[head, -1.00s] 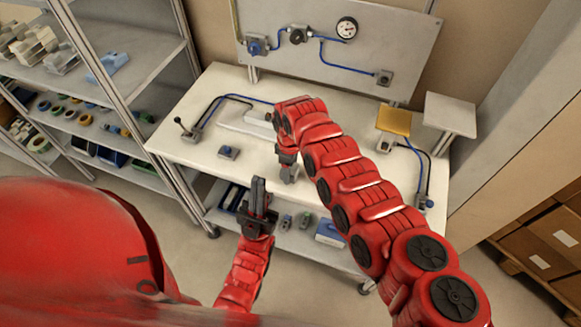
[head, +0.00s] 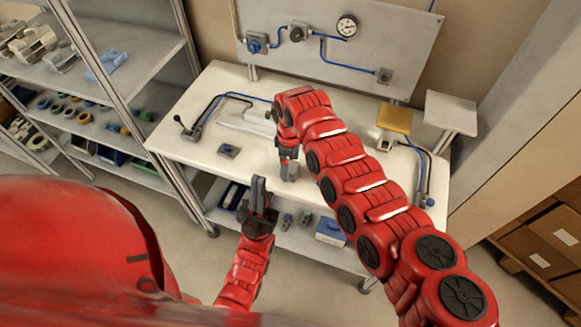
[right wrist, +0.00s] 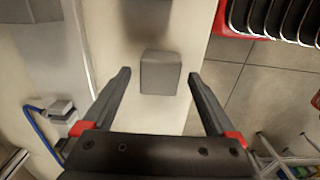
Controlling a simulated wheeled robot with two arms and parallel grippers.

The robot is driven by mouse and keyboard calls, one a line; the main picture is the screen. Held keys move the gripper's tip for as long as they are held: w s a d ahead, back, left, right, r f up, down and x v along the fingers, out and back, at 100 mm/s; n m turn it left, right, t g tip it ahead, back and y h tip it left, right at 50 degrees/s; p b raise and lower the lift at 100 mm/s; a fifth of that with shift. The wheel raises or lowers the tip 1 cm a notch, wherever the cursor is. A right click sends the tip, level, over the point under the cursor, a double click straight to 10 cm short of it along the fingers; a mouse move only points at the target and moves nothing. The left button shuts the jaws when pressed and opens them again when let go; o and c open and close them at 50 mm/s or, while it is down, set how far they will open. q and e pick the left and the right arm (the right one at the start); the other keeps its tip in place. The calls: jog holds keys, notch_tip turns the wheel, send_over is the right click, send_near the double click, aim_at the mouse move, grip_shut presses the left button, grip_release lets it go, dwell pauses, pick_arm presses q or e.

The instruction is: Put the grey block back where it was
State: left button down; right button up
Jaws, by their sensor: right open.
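The grey block (right wrist: 161,73) stands on the pale tabletop, between the two fingertips of my right gripper (right wrist: 159,74) in the right wrist view, with a gap on each side. My right gripper is open and empty. In the head view the block (head: 291,173) shows near the table's front edge, just below my right gripper (head: 287,154), which partly hides it. My left gripper (head: 258,191) points up in front of the table, away from the block. Its dark fingers look close together, but I cannot tell whether they are shut.
The white table (head: 190,92) carries a lever with blue tubing at left, a small grey-blue piece (head: 229,151), and a yellow-topped stand (head: 394,118) at right. A gauge panel (head: 340,50) stands behind. Shelves with parts are at left. A lower shelf holds several small items.

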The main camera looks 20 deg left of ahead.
aim_at(290, 166)
notch_tip(290, 166, up, 8)
jog(key=b, duration=0.3)
jog(key=shift+r, duration=0.8)
